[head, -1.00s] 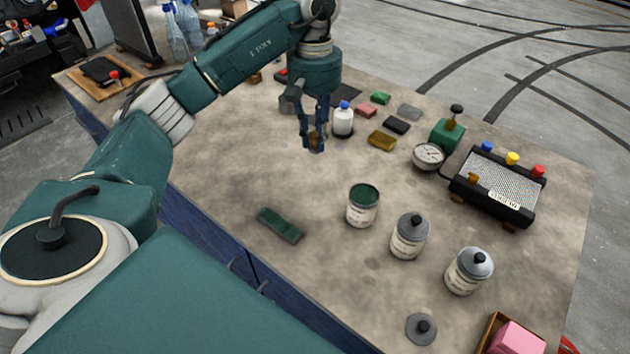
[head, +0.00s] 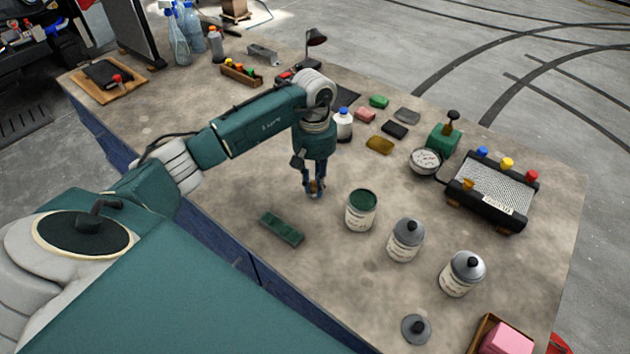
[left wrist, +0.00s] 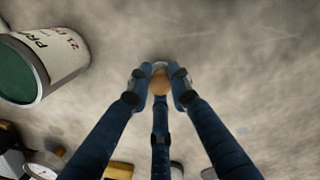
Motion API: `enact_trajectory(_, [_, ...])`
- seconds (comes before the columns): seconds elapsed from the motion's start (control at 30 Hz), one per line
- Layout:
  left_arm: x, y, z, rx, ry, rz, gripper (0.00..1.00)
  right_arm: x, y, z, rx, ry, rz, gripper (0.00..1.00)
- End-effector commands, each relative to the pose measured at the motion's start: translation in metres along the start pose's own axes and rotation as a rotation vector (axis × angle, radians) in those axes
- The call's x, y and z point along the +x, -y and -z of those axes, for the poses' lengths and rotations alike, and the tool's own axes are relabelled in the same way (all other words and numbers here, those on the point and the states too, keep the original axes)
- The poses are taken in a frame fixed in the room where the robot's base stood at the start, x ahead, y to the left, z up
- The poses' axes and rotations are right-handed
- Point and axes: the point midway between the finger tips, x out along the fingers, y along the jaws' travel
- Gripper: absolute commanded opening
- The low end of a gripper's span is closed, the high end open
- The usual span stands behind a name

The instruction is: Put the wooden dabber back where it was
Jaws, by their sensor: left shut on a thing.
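My left gripper (head: 315,190) is shut on the wooden dabber and holds it upright, low over the bench, left of the open tin of green paint (head: 361,210). In the left wrist view the dabber's round wooden knob (left wrist: 160,84) sits between the fingertips of my left gripper (left wrist: 160,78), with a pale rim showing beyond it. The fingers hide most of the dabber, and I cannot tell whether it touches the bench. The open tin also shows at the left of the left wrist view (left wrist: 45,65). My right gripper is not in view.
A dark green block (head: 282,228) lies to the near left. Two lidded tins (head: 406,240) (head: 462,274) and a loose lid (head: 416,329) stand to the near right. Bare bench (head: 220,200) is free to the left.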

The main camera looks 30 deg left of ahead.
Motion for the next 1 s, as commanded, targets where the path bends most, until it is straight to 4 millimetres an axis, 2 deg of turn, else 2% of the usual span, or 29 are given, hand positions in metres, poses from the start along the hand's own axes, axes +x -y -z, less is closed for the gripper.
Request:
enact_trajectory(0.27, [0.004,0.000,0.001,0.000,-0.001,-0.001,0.00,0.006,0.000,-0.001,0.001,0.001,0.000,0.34])
enact_trajectory(0.3, [0.002,0.000,0.001,0.000,-0.001,-0.001,0.27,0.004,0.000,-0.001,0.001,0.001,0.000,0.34])
enact_trajectory(0.37, [0.002,0.000,0.000,0.000,0.000,-0.001,0.38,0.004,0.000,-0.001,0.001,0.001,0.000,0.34])
enact_trajectory(0.77, [-0.003,0.000,0.000,0.000,0.000,-0.001,0.38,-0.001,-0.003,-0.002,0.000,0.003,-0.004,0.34])
enact_trajectory(0.87, [-0.015,-0.001,0.002,0.000,-0.005,-0.004,0.38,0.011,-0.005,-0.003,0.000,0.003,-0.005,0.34])
enact_trajectory(1.0, [-0.044,-0.001,0.003,0.001,-0.007,-0.005,0.38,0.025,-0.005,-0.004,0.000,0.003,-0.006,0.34])
